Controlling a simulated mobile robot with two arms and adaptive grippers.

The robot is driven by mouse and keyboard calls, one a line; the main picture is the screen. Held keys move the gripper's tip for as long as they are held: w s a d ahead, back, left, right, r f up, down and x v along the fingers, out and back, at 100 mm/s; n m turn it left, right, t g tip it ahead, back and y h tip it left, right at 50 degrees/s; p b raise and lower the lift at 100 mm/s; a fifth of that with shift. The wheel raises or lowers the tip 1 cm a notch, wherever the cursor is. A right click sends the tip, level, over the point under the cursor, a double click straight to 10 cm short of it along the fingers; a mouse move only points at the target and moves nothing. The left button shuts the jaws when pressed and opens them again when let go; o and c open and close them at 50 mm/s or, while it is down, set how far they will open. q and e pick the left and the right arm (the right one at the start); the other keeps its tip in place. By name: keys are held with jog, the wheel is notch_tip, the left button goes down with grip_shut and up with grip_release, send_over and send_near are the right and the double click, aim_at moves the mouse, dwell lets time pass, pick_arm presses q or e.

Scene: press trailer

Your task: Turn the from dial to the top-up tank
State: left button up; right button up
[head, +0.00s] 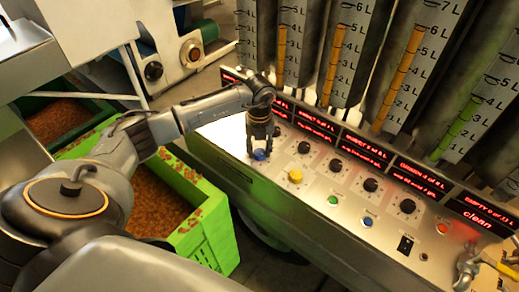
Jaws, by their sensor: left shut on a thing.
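My left gripper (261,147) reaches down to the far left end of the sloping control panel (318,184). I cannot tell which position means the top-up tank. My right gripper is not in view.
A yellow button (295,176), a green button (333,200) and a blue button (367,221) sit along the panel front. Red displays (362,150) and upright level gauges (398,75) stand behind. A green crate (205,215) is left, below my arm.

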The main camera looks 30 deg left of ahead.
pick_arm(q)
jog(key=m+b, duration=0.4)
jog(key=m, duration=0.1)
jog(key=shift+f, duration=0.15)
jog(key=m+b, duration=0.2)
jog(key=m, duration=0.2)
jog(key=m+b, duration=0.2)
jog(key=m, duration=0.1)
jog(key=shift+m+b, duration=0.4)
jog(key=m+b, duration=0.2)
jog(key=m, duration=0.1)
jog(key=shift+m, duration=0.3)
jog(key=m+b, duration=0.1)
jog(key=m, duration=0.2)
jog(key=shift+w+m+b, duration=0.1)
jog(key=shift+m+b, duration=0.2)
jog(key=shift+b, duration=0.1)
jog(key=m+b, duration=0.1)
jog(key=m, duration=0.2)
jog(key=shift+r+m+b, duration=0.2)
jog(key=shift+m+b, duration=0.4)
jog(key=shift+m, duration=0.8)
